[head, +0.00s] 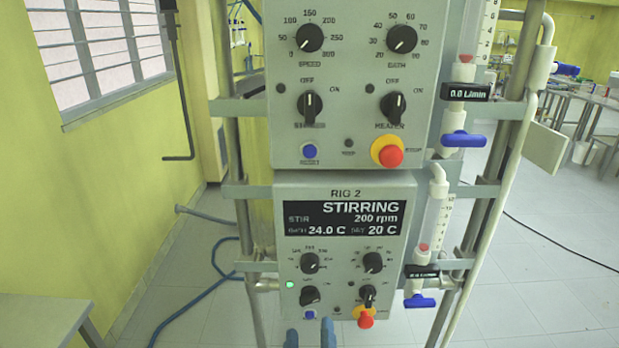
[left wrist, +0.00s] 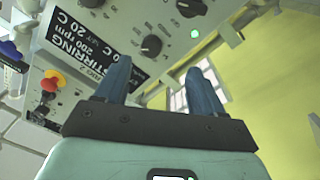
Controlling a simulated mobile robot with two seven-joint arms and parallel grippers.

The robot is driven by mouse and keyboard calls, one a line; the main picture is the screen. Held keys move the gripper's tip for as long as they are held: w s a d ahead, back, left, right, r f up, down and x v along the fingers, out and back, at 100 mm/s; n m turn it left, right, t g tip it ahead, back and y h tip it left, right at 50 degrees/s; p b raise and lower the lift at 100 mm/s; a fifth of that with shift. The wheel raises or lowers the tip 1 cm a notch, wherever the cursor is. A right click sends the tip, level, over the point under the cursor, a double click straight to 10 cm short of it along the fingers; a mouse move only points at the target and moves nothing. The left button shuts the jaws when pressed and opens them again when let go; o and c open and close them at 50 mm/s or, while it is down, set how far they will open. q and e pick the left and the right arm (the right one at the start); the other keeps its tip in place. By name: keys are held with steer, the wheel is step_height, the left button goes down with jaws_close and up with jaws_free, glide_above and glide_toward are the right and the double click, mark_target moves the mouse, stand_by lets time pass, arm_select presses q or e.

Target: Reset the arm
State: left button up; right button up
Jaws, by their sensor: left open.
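My left gripper (head: 310,337) shows at the bottom edge of the head view, with two blue fingers apart and nothing between them. It is just below the lower control panel (head: 290,235), labelled RIG 2. In the left wrist view the open fingers (left wrist: 158,68) point toward the panel, which appears tilted. The panel's display (head: 340,218) reads STIRRING, 200 rpm, bath 24.0 C and 20 C. A green lamp (head: 290,285) is lit beside the lower left switch (head: 310,296). The blue button (head: 310,315) is close above the fingers. My right gripper is not in view.
An upper control panel (head: 350,75) is mounted above. Flow meters with blue valves (head: 463,139) stand at the right on metal frame posts (head: 500,130). A red and yellow stop button (head: 366,317) sticks out near the gripper. A grey table (head: 40,315) is at lower left.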

arm_select(q)
steer(key=a+f+m+g+h, duration=0.1)
steer(key=a+f+g, duration=0.15)
steer(key=f, duration=0.95)
steer(key=a+f+m+g, duration=0.2)
steer(key=f+g, duration=0.2)
steer(key=f, duration=0.8)
steer(key=s+a+f+g, duration=0.2)
steer(key=s+f, duration=0.1)
steer(key=f, duration=0.3)
steer(key=s+a+f+g, duration=0.2)
steer(key=f, duration=0.3)
steer(key=s+a+f+g+h, duration=0.1)
steer(key=s+f+g, duration=0.2)
steer(key=s+f, duration=0.3)
steer(key=s+a+f+n+g+h, duration=0.1)
steer(key=s+a+f+g, duration=0.15)
steer(key=s, duration=0.65)
steer(key=s+a+f+g, duration=0.1)
steer(key=s+f+g, duration=0.2)
steer(key=s+f, duration=0.3)
step_height(320, 180, up, 13)
steer(key=w+p, duration=0.1)
steer(key=p, duration=1.1)
steer(key=shift+d, duration=0.3)
